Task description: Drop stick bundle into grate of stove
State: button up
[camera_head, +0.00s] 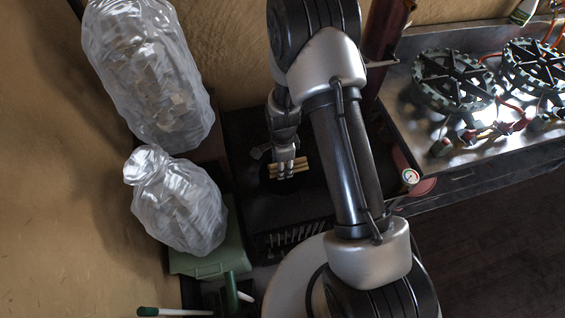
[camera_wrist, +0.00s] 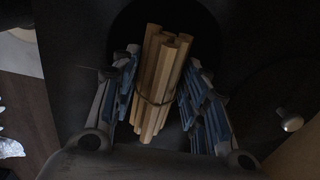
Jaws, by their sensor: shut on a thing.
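The stick bundle (camera_wrist: 160,85) is several pale wooden sticks tied with a band. My gripper (camera_wrist: 158,100) is shut on it, with a blue-padded finger on each side in the wrist view. In the head view my gripper (camera_head: 287,168) points down over the black stove (camera_head: 250,215), and the stick bundle (camera_head: 292,167) shows at its fingertips. Behind the bundle in the wrist view is a dark round opening (camera_wrist: 205,25) in the stove top. I cannot tell whether the bundle's lower end is inside the opening. The slotted grate (camera_head: 295,235) shows at the stove's front.
Two clear plastic bags (camera_head: 155,75) (camera_head: 180,205) stand left of the stove. A green dustpan-like thing (camera_head: 205,262) lies below them. A metal counter with gas burners (camera_head: 452,80) is at right. A red cylinder with a gauge (camera_head: 409,177) stands beside the stove. Dark floor at lower right is clear.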

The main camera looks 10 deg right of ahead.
jog(key=o, duration=1.2)
jog(key=shift+r, duration=0.1)
notch_tip(320, 180, up, 12)
